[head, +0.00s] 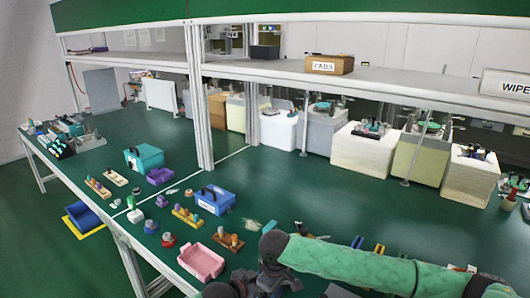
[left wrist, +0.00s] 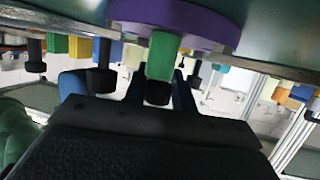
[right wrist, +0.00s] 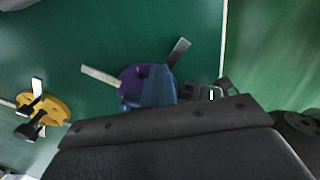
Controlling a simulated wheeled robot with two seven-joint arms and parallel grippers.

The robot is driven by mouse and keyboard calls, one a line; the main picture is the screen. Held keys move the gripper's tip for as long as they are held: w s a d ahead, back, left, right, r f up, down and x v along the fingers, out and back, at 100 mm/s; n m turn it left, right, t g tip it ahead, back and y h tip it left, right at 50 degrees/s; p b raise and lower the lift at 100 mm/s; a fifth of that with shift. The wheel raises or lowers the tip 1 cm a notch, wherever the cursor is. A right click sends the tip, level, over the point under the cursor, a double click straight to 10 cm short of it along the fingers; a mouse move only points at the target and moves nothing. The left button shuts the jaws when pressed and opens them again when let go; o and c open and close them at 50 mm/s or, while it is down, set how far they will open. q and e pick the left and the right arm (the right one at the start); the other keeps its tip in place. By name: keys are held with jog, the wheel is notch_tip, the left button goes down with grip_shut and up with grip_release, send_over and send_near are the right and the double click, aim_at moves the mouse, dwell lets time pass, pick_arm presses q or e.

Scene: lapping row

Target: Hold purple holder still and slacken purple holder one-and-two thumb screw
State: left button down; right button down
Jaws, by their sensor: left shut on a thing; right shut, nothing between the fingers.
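The purple holder (right wrist: 132,86) is a round purple disc on the green bench in the right wrist view, with two pale flat strips sticking out and a small dark knob (right wrist: 141,71) on top. Its disc (left wrist: 175,18) fills the top of the left wrist view, with a green post (left wrist: 162,55) and black knob at its end. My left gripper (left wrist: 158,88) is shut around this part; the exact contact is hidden. My right gripper (right wrist: 150,80) is shut and empty, its blue fingers over the near edge of the disc. In the head view the holder is hidden.
A yellow holder (right wrist: 42,108) with pale strips and a black knob lies left of the purple one. In the head view a pink tray (head: 202,260), blue box (head: 213,198) and several small parts stand left of my green-sleeved arm. Machines line the back.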

jog(key=shift+w+d, duration=0.1)
jog(key=shift+w, duration=0.25)
dwell(0.4)
jog(key=shift+d, duration=0.1)
jog(key=shift+s+d, duration=0.1)
jog(key=shift+d, duration=0.2)
notch_tip(320, 180, up, 6)
dwell(0.7)
jog(key=shift+r, duration=0.1)
